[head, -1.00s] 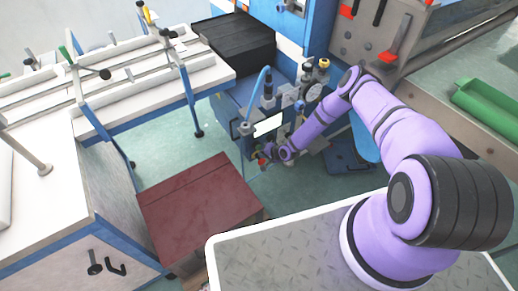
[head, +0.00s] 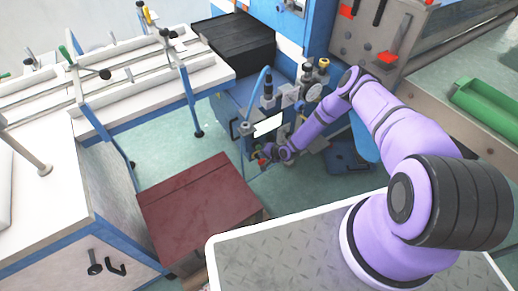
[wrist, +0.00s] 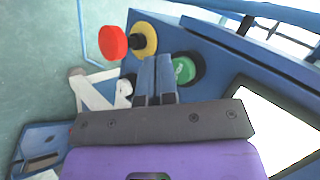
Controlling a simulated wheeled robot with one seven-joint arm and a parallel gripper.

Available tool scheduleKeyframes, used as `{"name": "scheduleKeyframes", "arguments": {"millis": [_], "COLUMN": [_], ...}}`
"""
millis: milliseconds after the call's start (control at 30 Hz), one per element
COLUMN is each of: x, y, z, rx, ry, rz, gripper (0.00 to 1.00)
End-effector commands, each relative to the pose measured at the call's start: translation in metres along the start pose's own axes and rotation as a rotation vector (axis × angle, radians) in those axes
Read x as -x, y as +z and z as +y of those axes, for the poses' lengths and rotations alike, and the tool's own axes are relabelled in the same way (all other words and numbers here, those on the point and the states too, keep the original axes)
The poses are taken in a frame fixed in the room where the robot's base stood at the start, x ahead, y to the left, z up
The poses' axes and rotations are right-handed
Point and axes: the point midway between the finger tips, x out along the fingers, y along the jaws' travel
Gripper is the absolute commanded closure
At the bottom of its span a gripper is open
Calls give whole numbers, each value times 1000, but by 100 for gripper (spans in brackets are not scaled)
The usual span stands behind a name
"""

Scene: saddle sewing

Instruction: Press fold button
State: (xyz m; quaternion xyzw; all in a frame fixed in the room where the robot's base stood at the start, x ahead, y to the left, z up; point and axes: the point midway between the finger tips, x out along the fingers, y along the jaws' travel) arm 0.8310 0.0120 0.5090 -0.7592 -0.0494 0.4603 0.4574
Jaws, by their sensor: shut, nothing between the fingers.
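The control box (wrist: 200,45) is blue and carries the buttons. A round green button (wrist: 183,70) in a dark collar sits just right of my fingertips. A red mushroom button (wrist: 113,43) on a yellow base (wrist: 144,39) stands out to the left. No label shows which is the fold button. My gripper (wrist: 156,62) is shut and empty, its blue fingertips over the box beside the green button's left edge. I cannot tell whether they touch it. In the head view my gripper (head: 267,156) is small, low at the front of the blue machine (head: 232,108), and the green button cannot be made out.
A white panel or screen (wrist: 270,125) on the machine lies right of my gripper. Blue hose and gauges (head: 312,91) rise close above my wrist.

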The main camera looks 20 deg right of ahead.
Motion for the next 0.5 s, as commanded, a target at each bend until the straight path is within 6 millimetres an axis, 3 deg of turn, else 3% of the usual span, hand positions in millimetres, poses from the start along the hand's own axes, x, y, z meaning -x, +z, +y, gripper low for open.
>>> {"name": "scheduleKeyframes", "arguments": {"millis": [500], "x": [-4], "y": [-2], "z": [-3], "rx": [-1], "ry": [0], "rz": [0], "gripper": [100]}}
